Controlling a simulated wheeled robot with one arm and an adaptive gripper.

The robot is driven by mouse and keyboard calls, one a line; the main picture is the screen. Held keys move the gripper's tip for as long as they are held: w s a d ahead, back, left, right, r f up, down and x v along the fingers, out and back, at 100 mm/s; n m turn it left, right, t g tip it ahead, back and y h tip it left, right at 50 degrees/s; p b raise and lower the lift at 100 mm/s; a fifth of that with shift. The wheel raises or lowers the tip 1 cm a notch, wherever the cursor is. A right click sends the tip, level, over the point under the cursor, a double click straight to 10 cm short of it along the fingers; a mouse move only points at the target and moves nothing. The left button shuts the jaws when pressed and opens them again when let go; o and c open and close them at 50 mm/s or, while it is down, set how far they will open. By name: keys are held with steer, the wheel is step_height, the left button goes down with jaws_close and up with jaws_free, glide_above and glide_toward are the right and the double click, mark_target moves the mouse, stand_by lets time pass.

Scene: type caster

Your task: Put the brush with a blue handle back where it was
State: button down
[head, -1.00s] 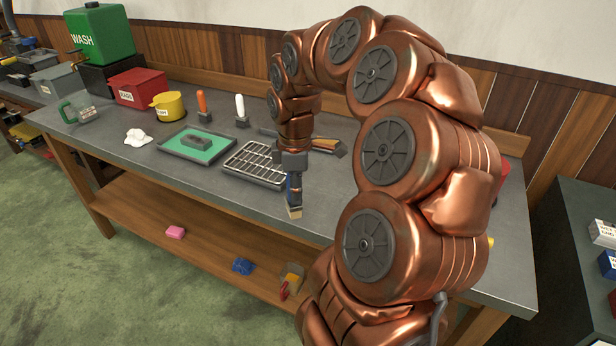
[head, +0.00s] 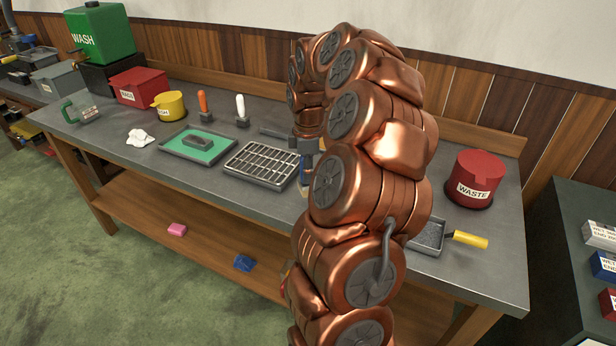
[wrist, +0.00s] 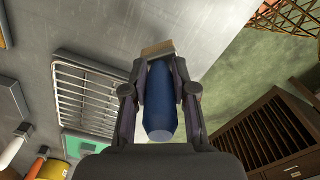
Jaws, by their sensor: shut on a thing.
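The brush with a blue handle (wrist: 159,105) is held in my gripper (wrist: 160,85), the fingers closed on either side of the handle in the wrist view. Its pale bristle end (wrist: 158,48) points away from the wrist camera, over the edge of the grey bench top. In the head view my gripper (head: 305,168) points down just right of the wire rack (head: 262,165). My arm hides most of the brush there. I cannot tell whether its tip touches the bench.
A green tray (head: 172,151) with a grey block lies left of the rack. An orange-handled tool (head: 203,103) and a white-handled tool (head: 241,107) stand behind. A red waste bin (head: 476,178) and a yellow-handled pan (head: 428,236) are at right. My arm covers the bench between.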

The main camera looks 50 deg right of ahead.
steer(key=shift+f+p, duration=0.35)
steer(key=shift+f, duration=0.9)
steer(key=shift+f, duration=0.2)
steer(key=c, duration=0.9)
jaws_free()
steer(key=shift+r, duration=0.1)
